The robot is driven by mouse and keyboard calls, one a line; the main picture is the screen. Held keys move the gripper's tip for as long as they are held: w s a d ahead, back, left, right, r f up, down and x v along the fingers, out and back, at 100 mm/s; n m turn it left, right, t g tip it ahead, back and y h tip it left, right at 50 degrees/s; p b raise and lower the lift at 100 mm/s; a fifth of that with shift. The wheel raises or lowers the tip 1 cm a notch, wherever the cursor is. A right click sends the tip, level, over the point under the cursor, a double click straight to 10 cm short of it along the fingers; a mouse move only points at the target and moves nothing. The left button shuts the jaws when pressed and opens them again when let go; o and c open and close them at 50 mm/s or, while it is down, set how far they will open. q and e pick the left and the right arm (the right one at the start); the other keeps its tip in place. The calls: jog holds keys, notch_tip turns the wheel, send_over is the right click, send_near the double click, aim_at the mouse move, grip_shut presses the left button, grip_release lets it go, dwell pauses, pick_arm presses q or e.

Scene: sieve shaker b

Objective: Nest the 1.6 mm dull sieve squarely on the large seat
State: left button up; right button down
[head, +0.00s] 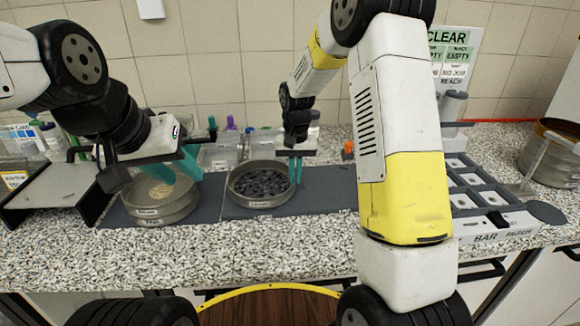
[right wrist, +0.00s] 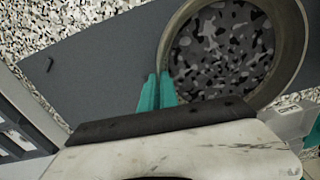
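A round metal sieve (head: 262,201) with dark, mottled contents sits on the grey mat. It also shows in the right wrist view (right wrist: 288,80). My right gripper (head: 295,170) is at its right rim, with the teal fingers close together and the rim wall apparently pinched between their tips (right wrist: 160,80). A second round metal sieve (head: 160,211) with pale contents stands to the left. My left gripper (head: 174,172) reaches over it with its fingers apart. The labels are too small to read, so I cannot tell which sieve is the 1.6 mm one. I cannot identify the large seat for certain.
A brown-topped metal sieve (head: 535,160) stands at the far right, near a dark round pad (head: 547,212). A grey compartment rack (head: 485,200) is at right, partly behind my right arm. A metal stand (head: 60,190) is at left. The front counter (head: 260,255) is clear.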

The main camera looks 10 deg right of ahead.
jog(key=c, duration=1.5)
grip_release()
jog(key=shift+c, duration=0.2)
jog(key=shift+r, duration=3.55)
